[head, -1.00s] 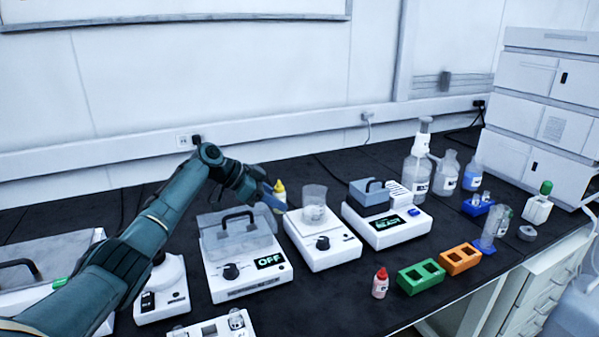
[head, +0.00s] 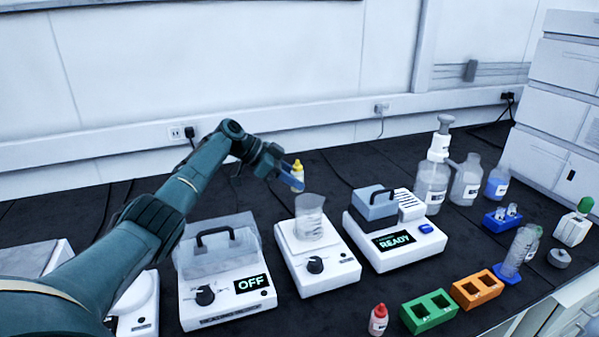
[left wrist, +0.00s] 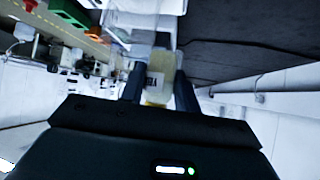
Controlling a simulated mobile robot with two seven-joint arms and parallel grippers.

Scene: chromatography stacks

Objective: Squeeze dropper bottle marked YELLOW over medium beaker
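My left gripper (head: 291,184) is shut on a small dropper bottle with a yellow cap (head: 297,167). In the left wrist view the bottle (left wrist: 160,82) sits between the two fingers, its partly readable label starting with "YE". In the head view the bottle looks about upright and is held up off the bench. It appears just above and slightly left of the rim of a clear beaker (head: 311,222); the exact depth between them is hard to tell. The beaker stands on a white device with a black knob (head: 318,264). My right gripper is not in view.
Left is a lidded device reading OFF (head: 228,290); right is one reading READY (head: 395,241). A red-capped bottle (head: 378,322), a green rack (head: 430,311) and an orange rack (head: 477,288) stand at the front. Larger bottles (head: 433,180) stand at the back right.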

